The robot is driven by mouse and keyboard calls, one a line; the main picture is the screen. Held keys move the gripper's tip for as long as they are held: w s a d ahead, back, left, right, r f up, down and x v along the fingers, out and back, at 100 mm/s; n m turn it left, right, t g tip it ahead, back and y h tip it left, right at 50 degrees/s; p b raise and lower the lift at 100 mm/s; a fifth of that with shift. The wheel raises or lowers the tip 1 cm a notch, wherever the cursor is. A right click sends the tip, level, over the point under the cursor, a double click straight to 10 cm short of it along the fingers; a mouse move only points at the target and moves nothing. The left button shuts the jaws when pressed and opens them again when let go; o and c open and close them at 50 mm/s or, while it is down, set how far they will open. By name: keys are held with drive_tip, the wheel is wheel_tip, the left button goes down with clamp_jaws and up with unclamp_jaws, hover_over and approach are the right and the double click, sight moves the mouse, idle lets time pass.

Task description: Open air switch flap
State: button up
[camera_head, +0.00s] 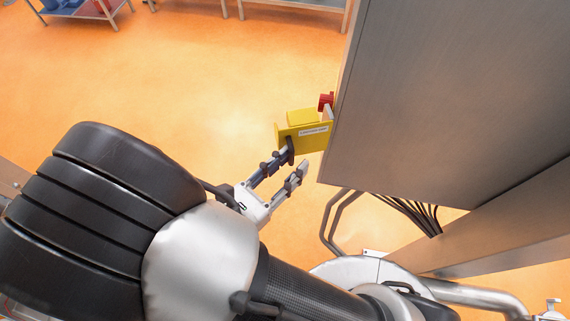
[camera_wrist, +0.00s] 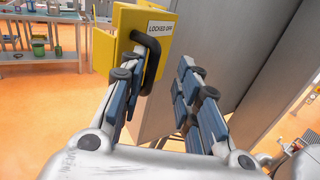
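The yellow air switch flap (camera_head: 312,142) stands out from the side of the grey metal cabinet, with a white label on its face. In the wrist view the flap (camera_wrist: 113,50) shows a black bar handle (camera_wrist: 153,60) and a label reading "LOCKED OFF". A red knob (camera_head: 326,101) shows behind the flap, near the cabinet. My gripper (camera_head: 297,158) is open in front of the flap. In the wrist view the open gripper (camera_wrist: 160,70) has its left finger close to the handle, overlapping its lower end; contact cannot be told. The right finger is clear of the handle.
The large grey cabinet (camera_head: 450,90) is right of the flap, close to my fingers. Black cables (camera_head: 412,212) hang below it. A workbench with containers (camera_wrist: 40,40) stands far left in the wrist view. The orange floor (camera_head: 200,70) left of the flap is clear.

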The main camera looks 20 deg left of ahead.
drive_tip(key=shift+w+d+f, duration=0.1)
drive_tip(key=shift+w+f, duration=0.05)
drive_tip(key=shift+w, duration=0.05)
drive_tip(key=shift+s, duration=0.1)
drive_tip(key=v, duration=0.7)
drive_tip(key=shift+s+a, duration=0.2)
drive_tip(key=shift+a, duration=0.05)
drive_tip(key=shift+w+d, duration=0.1)
